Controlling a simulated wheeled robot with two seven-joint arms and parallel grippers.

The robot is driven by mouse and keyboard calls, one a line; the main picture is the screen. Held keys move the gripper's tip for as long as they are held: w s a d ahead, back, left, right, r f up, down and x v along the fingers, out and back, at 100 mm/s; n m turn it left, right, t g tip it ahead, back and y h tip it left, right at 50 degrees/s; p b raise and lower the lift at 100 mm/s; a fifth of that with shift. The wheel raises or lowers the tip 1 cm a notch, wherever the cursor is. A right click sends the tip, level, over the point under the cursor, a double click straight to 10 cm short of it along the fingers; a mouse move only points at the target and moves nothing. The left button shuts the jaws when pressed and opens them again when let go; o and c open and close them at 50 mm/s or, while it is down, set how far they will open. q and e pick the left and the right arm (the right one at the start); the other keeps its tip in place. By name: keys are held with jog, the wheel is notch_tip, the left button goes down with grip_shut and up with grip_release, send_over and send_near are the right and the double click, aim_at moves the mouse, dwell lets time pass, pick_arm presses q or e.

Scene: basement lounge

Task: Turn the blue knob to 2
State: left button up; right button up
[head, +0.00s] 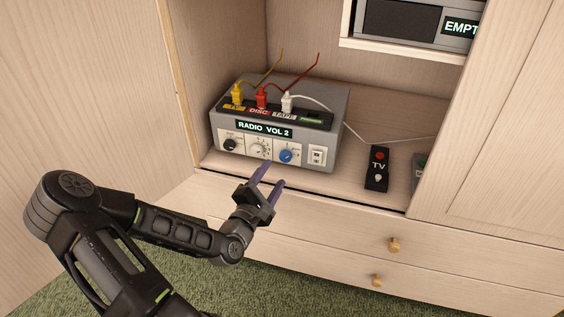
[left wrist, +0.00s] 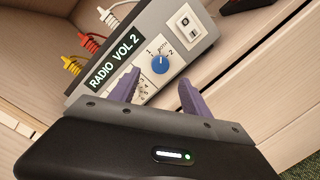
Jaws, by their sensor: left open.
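The blue knob (head: 286,156) sits on a white panel at the right part of the grey box's (head: 342,130) front. In the left wrist view the blue knob (left wrist: 160,65) has the marks 1, BOTH and 2 around its top. A pale pointer shows on it, but I cannot tell for sure which mark it faces. My left gripper (head: 271,177) is open and empty, in front of and a little below the knob, apart from it. In the left wrist view the knob appears beyond the gap between the purple fingers (left wrist: 159,80). My right gripper is not in view.
A black knob (head: 230,144), a pale dial (head: 260,149) and a white switch plate (head: 317,155) share the front. The display (head: 264,129) reads RADIO VOL 2. Yellow, red and white plugs stand on top.

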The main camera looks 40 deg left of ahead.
aim_at(284, 159)
pick_arm(q)
jog(key=b+x, duration=0.1)
jog(key=x, duration=0.6)
grip_shut()
dwell(0.6)
